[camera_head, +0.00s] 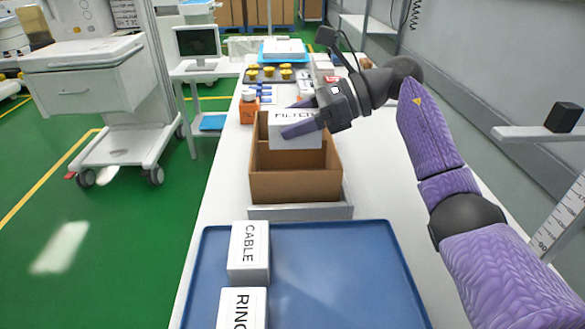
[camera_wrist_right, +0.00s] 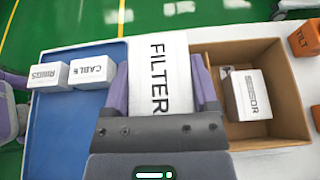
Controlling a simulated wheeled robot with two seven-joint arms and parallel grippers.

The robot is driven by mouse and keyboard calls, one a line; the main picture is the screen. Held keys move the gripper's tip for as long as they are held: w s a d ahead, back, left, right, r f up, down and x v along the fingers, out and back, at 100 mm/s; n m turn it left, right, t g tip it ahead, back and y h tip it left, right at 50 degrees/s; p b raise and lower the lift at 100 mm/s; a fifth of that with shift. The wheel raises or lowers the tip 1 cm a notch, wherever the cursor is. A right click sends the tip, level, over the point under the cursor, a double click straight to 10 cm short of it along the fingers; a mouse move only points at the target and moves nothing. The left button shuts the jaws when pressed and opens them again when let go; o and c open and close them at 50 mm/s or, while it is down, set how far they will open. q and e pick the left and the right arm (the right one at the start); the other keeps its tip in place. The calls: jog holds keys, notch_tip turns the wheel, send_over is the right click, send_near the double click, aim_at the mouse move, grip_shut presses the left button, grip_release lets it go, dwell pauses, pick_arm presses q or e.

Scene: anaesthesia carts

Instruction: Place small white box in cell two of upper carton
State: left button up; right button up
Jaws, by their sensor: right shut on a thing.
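My right gripper (camera_head: 297,116) is shut on a white box labelled FILTER (camera_head: 296,138), holding it over the open brown carton (camera_head: 295,188). In the right wrist view the gripper's two purple fingers flank the FILTER box (camera_wrist_right: 160,70), which hides part of the carton (camera_wrist_right: 285,130). A white box labelled SENSOR (camera_wrist_right: 248,95) sits inside the carton, towards its far part. The carton's inner divisions are partly hidden, so I cannot tell which cell is below the held box. My left gripper is not identifiable in either view.
A blue tray (camera_head: 330,290) in front of the carton holds white boxes labelled CABLE (camera_head: 249,250) and RINGS (camera_wrist_right: 48,76). An orange container (camera_head: 249,110) stands just beyond the carton. The tray's right part is clear.

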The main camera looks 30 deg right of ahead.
aim_at(295, 145)
notch_tip(295, 145, down, 5)
jog(key=shift+r+b, duration=0.1)
jog(key=shift+b, duration=0.8)
jog(key=shift+s+f+b, duration=0.1)
jog(key=shift+f+b, duration=0.3)
jog(key=shift+f, duration=0.3)
jog(key=o, duration=0.9)
jog(key=shift+a, duration=0.1)
jog(key=o, duration=0.3)
jog(key=shift+f, duration=0.15)
